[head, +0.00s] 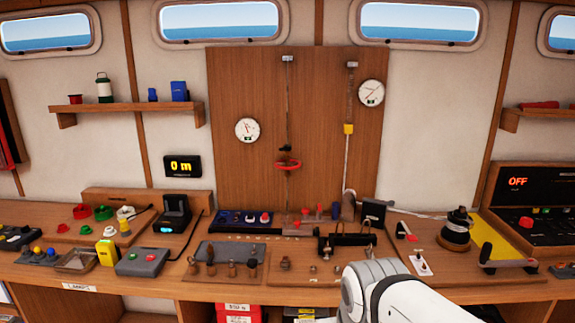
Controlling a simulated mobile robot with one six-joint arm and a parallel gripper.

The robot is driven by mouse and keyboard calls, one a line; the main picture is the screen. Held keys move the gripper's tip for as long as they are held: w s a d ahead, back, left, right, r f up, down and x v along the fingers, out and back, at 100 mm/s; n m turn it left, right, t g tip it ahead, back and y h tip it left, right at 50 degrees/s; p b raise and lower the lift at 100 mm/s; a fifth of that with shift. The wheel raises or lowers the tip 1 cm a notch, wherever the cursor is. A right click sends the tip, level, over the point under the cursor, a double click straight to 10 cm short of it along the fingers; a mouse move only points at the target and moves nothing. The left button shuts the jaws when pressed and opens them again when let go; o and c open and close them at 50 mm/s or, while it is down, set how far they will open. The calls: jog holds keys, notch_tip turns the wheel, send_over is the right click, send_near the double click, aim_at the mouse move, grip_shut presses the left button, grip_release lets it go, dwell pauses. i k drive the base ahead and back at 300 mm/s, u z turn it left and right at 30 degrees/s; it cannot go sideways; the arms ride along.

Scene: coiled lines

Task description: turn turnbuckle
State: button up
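A thin vertical line runs down the wooden backboard (240,85) from a small bracket (288,58) at the top. On it sit a small black fitting (285,148) and, just below, a red ring-shaped piece (288,165). This looks like the turnbuckle, but its body and threads are too small to make out. A second line to the right carries a yellow block (348,129). My white arm (395,295) is at the bottom, right of centre, well below the red piece. I cannot make out my gripper or its fingers.
Two round gauges (247,130) (371,92) hang on the backboard. The long wooden bench (235,285) is crowded with fittings, including a black bracket-like thing (345,241) and a dark spool (456,228). Space before the upper backboard is clear.

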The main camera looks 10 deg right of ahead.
aim_at(288, 164)
jog(key=z, duration=0.3)
jog(key=i, duration=1.1)
jog(key=u, duration=0.3)
